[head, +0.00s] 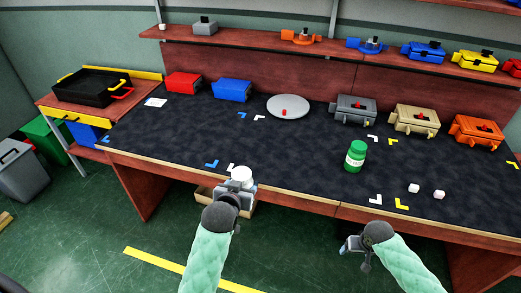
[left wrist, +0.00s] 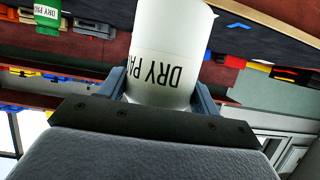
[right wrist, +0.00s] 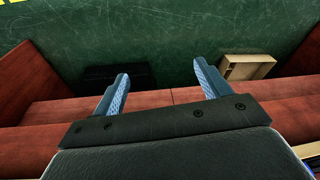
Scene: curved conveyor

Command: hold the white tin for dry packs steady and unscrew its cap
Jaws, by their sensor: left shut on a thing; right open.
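The white tin (head: 241,173) is at the table's front edge in the head view, held in my left gripper (head: 240,186). In the left wrist view the tin (left wrist: 165,42) sits between the two fingers, with "DRY PA" lettering readable upside down. Its far end is cut off there, and I cannot make out the cap as a separate part. My right gripper (head: 353,244) is in front of the table, apart from the tin. In the right wrist view its fingers (right wrist: 160,76) are spread with nothing between them.
A grey plate (head: 288,106) and several coloured boxes line the back. The tabletop behind the tin is clear.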

